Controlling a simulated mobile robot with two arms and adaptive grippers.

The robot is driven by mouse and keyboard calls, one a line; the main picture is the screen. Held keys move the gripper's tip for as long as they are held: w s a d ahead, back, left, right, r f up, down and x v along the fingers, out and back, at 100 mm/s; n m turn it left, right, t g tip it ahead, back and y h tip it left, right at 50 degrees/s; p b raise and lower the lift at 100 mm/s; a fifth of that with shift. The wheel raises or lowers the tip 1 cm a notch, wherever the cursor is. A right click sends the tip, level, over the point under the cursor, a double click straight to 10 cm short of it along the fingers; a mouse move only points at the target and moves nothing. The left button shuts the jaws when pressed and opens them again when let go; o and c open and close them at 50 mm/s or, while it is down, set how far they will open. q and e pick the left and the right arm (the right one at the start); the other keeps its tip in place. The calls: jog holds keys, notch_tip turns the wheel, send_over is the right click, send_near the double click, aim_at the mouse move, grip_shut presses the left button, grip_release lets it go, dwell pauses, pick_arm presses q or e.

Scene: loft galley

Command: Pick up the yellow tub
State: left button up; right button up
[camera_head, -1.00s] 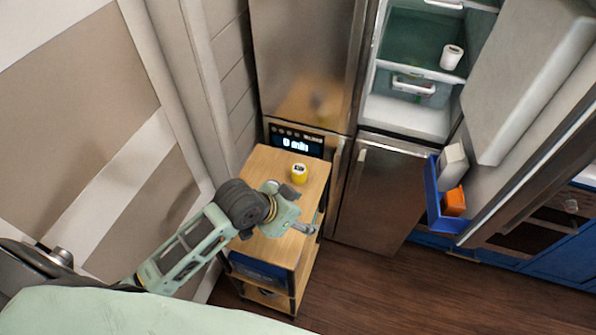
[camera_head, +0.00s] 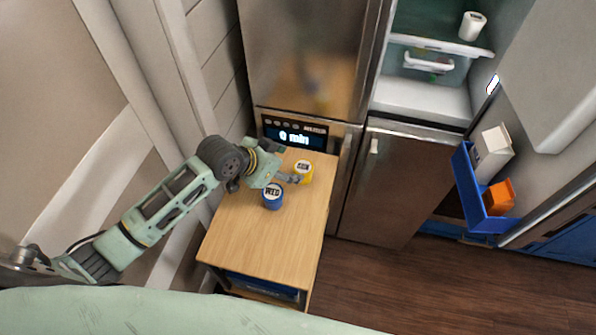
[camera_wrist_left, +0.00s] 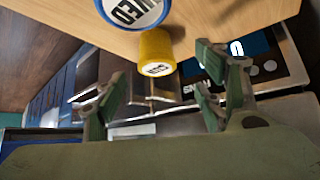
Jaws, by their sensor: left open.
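The yellow tub (camera_head: 304,173), with a white labelled lid, stands upright on the wooden top of the cart (camera_head: 262,240), near its far end. It also shows in the left wrist view (camera_wrist_left: 155,48), ahead of the spread fingers. My left gripper (camera_head: 289,163) is open and empty, just left of the yellow tub in the head view; one finger partly overlaps the tub there. I cannot tell whether they touch. A blue tub (camera_head: 272,198) with a white lid stands closer to me, and it also shows in the left wrist view (camera_wrist_left: 130,10). My right gripper is not in view.
An oven panel with a lit display (camera_head: 294,136) is just behind the cart. The open fridge (camera_head: 420,98) holds a white cup (camera_head: 472,25). Its door's blue bin (camera_head: 470,190) holds a carton and an orange item. The cart's near top is clear.

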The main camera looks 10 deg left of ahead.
aim_at(298, 171)
pick_arm(q)
jog(key=shift+w+f, duration=0.4)
jog(key=shift+f, duration=0.05)
jog(key=shift+w+d+f, duration=0.15)
jog(key=shift+w+f, duration=0.1)
jog(key=shift+f, duration=0.05)
jog(key=shift+w+d+f+p, duration=0.15)
jog(key=shift+d+f+p, duration=0.35)
jog(key=shift+d, duration=0.2)
jog(key=p+x, duration=0.1)
jog(key=x, duration=0.2)
jog(key=shift+f, duration=0.15)
jog(key=shift+w+d+f, duration=0.3)
jog(key=shift+f, duration=0.1)
